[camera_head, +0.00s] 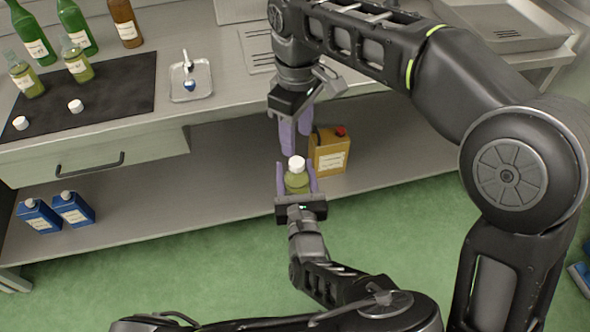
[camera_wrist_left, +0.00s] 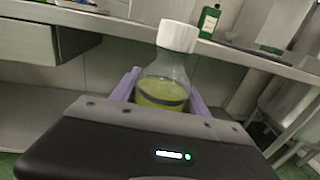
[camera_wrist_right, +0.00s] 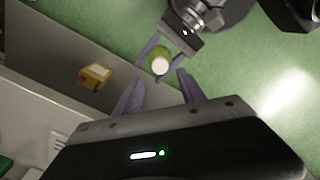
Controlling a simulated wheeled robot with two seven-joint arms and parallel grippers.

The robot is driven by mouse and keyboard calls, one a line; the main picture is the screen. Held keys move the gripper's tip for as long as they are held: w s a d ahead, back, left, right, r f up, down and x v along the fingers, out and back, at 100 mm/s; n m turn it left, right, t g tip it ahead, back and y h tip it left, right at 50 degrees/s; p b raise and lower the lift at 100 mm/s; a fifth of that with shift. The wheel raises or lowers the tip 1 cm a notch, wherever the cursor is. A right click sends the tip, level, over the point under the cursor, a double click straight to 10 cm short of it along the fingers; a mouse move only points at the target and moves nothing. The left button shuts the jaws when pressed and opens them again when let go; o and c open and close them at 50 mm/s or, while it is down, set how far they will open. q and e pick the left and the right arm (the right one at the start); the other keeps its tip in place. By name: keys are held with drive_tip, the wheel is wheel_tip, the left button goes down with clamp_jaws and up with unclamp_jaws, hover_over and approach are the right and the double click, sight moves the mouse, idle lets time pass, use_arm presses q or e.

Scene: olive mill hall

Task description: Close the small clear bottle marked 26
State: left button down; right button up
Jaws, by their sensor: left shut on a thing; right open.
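A small clear bottle (camera_head: 296,183) of yellow-green oil is held upright between the purple fingers of my left gripper (camera_head: 296,180), in front of the bench. A white cap (camera_head: 297,163) sits on its neck; the cap also shows in the left wrist view (camera_wrist_left: 178,36), looking slightly tilted with the bottle. I cannot tell how tight it is. The number on the bottle is not readable. My right gripper (camera_head: 296,138) is open and empty, pointing down just above the cap and apart from it. In the right wrist view the cap (camera_wrist_right: 160,66) lies beyond the open fingers.
Two similar small bottles (camera_head: 26,78) (camera_head: 77,64) stand on a black mat (camera_head: 120,98) with two loose white caps (camera_head: 75,105) (camera_head: 21,123). A small tray (camera_head: 191,84) is beside it. A yellow can (camera_head: 330,152) and blue cartons (camera_head: 73,209) stand on the lower shelf.

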sight(297, 161)
wheel_tip(297, 161, down, 8)
drive_tip(key=shift+r, duration=0.25)
clamp_jaws()
idle(0.6)
drive_tip(key=m, duration=0.5)
drive_tip(key=shift+o, duration=0.3)
unclamp_jaws()
drive_tip(key=shift+r, duration=0.1)
